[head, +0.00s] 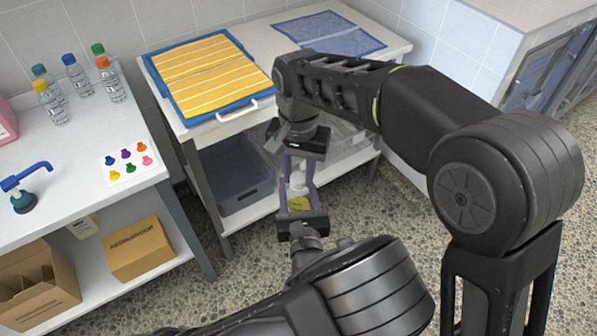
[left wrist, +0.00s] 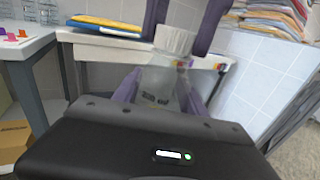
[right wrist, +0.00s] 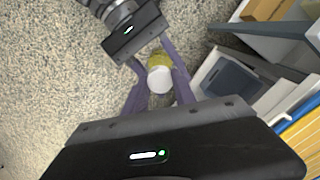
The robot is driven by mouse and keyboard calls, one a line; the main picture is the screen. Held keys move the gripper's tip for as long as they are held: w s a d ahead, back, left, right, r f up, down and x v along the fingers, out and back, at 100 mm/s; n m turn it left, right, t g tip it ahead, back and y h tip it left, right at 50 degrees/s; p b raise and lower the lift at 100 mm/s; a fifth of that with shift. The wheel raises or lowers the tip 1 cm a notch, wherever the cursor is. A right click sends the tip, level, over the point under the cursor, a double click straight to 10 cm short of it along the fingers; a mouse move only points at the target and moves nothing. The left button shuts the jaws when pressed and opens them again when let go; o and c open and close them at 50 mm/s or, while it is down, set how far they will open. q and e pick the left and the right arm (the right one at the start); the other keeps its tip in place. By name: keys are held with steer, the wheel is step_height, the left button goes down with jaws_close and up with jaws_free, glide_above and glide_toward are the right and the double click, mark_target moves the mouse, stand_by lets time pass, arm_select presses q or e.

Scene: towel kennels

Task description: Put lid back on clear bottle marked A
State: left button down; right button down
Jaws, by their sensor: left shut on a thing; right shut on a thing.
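A clear bottle (left wrist: 158,82) with a yellow lower part (head: 299,204) is upright between my two grippers, in the air in front of the towel table. Dark marks show low on it, too small to read as A. My left gripper (head: 298,198) comes from below and is shut on the bottle. A white lid (left wrist: 175,40) is at the bottle's mouth; it also shows in the right wrist view (right wrist: 160,79). My right gripper (head: 299,170) comes from above and is shut on the lid. I cannot tell whether the lid is seated or threaded.
Several small bottles with coloured caps (head: 77,75) stand on the left counter, with a card of coloured shapes (head: 128,163) and a blue pump (head: 27,178). A grey bin (head: 237,178) and cardboard box (head: 138,249) sit on lower shelves.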

steer(key=c, duration=0.9)
jaws_free()
steer(key=shift+c, duration=0.2)
step_height(320, 180, up, 8)
steer(key=shift+f, duration=0.25)
steer(key=shift+d, duration=0.1)
